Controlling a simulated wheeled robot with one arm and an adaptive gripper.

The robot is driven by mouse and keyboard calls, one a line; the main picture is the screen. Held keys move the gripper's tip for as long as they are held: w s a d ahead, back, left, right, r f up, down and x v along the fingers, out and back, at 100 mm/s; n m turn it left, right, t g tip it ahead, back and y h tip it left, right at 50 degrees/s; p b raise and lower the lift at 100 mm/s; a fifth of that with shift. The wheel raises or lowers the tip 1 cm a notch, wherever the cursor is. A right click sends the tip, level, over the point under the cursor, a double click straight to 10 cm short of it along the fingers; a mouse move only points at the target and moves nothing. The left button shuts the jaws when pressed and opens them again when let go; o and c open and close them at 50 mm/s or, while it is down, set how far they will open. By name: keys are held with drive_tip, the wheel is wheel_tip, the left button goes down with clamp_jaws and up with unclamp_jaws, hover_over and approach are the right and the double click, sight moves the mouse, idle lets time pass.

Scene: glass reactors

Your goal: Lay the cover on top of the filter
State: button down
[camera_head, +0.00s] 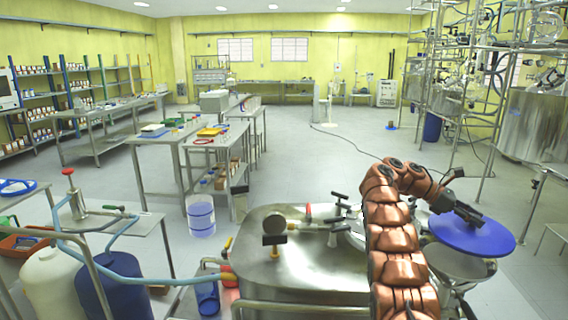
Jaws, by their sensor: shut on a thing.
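The cover is a flat blue disc (476,236) at the right, held tilted by my gripper (468,213). Below the disc is a round, pale metal bowl-like vessel (452,262), which looks like the filter.
A steel tank (290,265) with valves and a gauge stands left of my arm. Steel frames with glassware (470,70) and a large steel vessel (537,125) stand at the right. Benches (205,150) stand at the left.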

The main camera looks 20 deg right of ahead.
sight(463, 230)
drive_tip(key=shift+s, duration=0.3)
drive_tip(key=shift+s+r, duration=0.1)
drive_tip(key=shift+s, duration=0.15)
drive_tip(key=shift+w+a+n+t+h, duration=0.3)
drive_tip(key=shift+w+a, duration=0.15)
drive_tip(key=shift+w, duration=0.2)
drive_tip(key=shift+w+a, duration=0.15)
drive_tip(key=shift+a, duration=0.15)
drive_tip(key=shift+a+n, duration=0.3)
drive_tip(key=shift+a, duration=0.45)
drive_tip(key=w+a+f+n+t+y, duration=0.1)
drive_tip(key=w+a+n+t, duration=0.6)
drive_tip(key=a, duration=1.2)
drive_tip(key=w+a+n+t+y, duration=0.2)
drive_tip(key=w+a+n+t, duration=0.6)
drive_tip(key=a, duration=1.2)
drive_tip(key=w+a+f+n+t+y, duration=0.1)
drive_tip(key=w+a+n+t, duration=0.7)
drive_tip(key=a, duration=1.1)
drive_tip(key=shift+w+a+f+n+y, duration=0.3)
drive_tip(key=shift+w+f+n+y, duration=0.1)
drive_tip(key=shift+y, duration=0.1)
